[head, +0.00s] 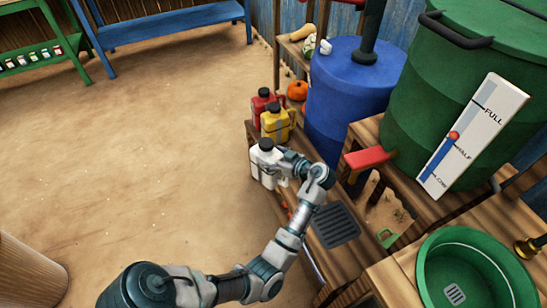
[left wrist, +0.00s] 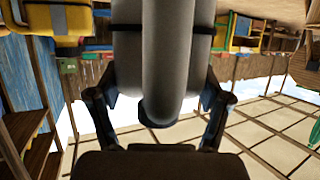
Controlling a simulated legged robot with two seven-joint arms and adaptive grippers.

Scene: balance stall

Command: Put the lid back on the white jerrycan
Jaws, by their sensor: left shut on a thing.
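The white jerrycan (head: 264,157) stands on the low wooden bench, nearest in a row with red and yellow ones. A dark round cap (head: 266,144) shows on its top; how firmly it sits I cannot tell. My left gripper (head: 284,167) reaches it from the right, at its upper body. In the left wrist view, which is upside down, the gripper (left wrist: 158,92) has its fingers on both sides of the jerrycan's grey-looking body (left wrist: 125,50), shut on it. A dark round part, likely the cap (left wrist: 158,112), shows by the handle. My right gripper is not in view.
Yellow (head: 278,122) and red (head: 262,104) jerrycans stand just behind the white one. A blue barrel (head: 345,100), a green barrel (head: 430,90) and a level board (head: 472,135) stand to the right. A green basin (head: 440,255) is at bottom right. The sandy floor (head: 140,150) is clear.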

